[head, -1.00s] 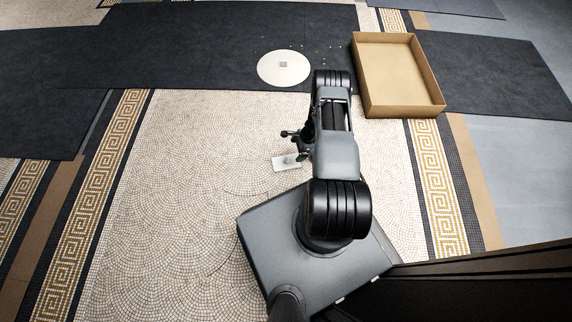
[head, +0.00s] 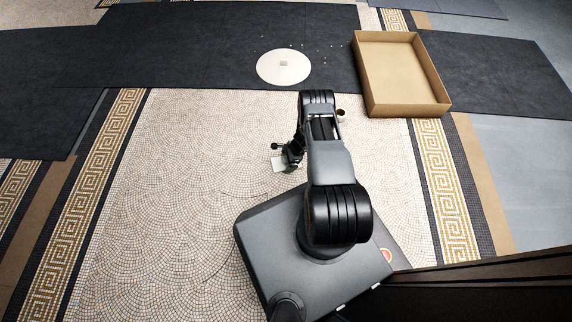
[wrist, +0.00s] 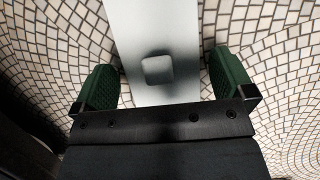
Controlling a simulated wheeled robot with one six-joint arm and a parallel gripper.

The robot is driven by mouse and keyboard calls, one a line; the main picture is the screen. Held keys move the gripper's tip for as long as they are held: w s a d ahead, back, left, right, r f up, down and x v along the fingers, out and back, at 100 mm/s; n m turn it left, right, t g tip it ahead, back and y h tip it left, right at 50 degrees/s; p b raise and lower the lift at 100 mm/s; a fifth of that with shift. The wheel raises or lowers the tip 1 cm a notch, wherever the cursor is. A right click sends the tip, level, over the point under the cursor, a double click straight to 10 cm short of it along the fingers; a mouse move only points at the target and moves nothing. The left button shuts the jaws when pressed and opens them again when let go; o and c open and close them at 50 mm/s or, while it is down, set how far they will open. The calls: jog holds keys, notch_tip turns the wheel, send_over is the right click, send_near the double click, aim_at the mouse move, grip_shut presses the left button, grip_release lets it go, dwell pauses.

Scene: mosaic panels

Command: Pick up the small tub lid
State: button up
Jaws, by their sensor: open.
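The small tub lid (wrist: 150,28) is a pale, flat rectangular plate with a square, rounded knob (wrist: 157,69) on top. In the head view the lid (head: 279,164) lies on the mosaic floor, partly hidden by my gripper (head: 285,155). In the wrist view my gripper (wrist: 162,72) is open, with one green finger pad on each side of the lid and the knob between them. A gap shows between the knob and each finger. The lid's near end is hidden behind the gripper body, and the fingers' height above the floor is hard to tell.
An open cardboard box (head: 436,108) stands at the upper right. A round white disc (head: 266,70) with a small grey square piece (head: 284,63) lies on the dark mat, white crumbs near it. A small reddish-brown cup (head: 340,112) shows beside my arm. The mosaic floor at left is clear.

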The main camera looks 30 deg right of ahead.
jog(key=shift+a+f, duration=0.1)
jog(key=shift+f, duration=0.1)
jog(key=c, duration=0.7)
jog(key=shift+r, duration=0.1)
